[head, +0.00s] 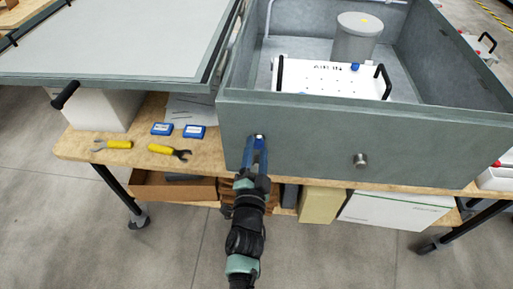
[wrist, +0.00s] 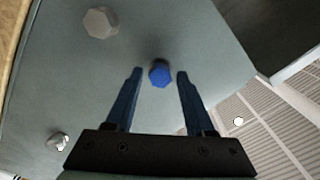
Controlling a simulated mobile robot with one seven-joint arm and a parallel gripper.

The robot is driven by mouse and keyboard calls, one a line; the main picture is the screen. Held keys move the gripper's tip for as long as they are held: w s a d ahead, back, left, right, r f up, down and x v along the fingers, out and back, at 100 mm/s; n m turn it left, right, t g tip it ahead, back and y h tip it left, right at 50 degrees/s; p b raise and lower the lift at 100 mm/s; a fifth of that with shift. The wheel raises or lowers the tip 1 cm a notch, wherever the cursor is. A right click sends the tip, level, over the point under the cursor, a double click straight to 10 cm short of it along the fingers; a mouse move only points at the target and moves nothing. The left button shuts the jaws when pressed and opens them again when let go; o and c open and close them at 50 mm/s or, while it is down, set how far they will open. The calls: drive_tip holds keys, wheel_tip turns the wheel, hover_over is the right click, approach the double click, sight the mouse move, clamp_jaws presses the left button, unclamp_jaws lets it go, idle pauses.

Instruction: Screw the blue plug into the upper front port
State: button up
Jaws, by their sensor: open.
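The blue plug (wrist: 160,73) shows in the wrist view as a blue hexagonal head against the grey front panel. It lies between the two fingertips of my gripper (head: 257,142), with a visible gap on each side. My gripper is open, its blue fingers pointing at the left part of the case's front wall in the head view. The plug's shank and the port behind its head are hidden, so I cannot tell how deep it sits. The grey case (head: 300,130) stands on the bench with its front wall facing me.
A grey metal hex fitting (head: 360,160) sticks out of the front wall to the right. Yellow-handled wrenches (head: 165,150) and blue boxes (head: 195,132) lie on the wooden bench (head: 80,145) at left. The raised lid (head: 120,45) overhangs them. Boxes fill the lower shelf.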

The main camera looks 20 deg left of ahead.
drive_tip(key=n, duration=0.1)
drive_tip(key=n+p, duration=0.1)
drive_tip(key=n, duration=0.2)
drive_tip(key=shift+r+n+p, duration=0.25)
drive_tip(key=shift+n+p, duration=0.1)
drive_tip(key=shift+n, duration=0.05)
drive_tip(key=n+p, duration=0.1)
drive_tip(key=n, duration=0.2)
drive_tip(key=shift+n+p, duration=0.35)
drive_tip(key=shift+n, duration=0.05)
drive_tip(key=n+p, duration=0.1)
drive_tip(key=n, duration=0.3)
drive_tip(key=shift+f, duration=0.15)
drive_tip(key=n, duration=0.3)
drive_tip(key=shift+d+f+n+p, duration=0.1)
drive_tip(key=shift+n+p, duration=0.2)
clamp_jaws()
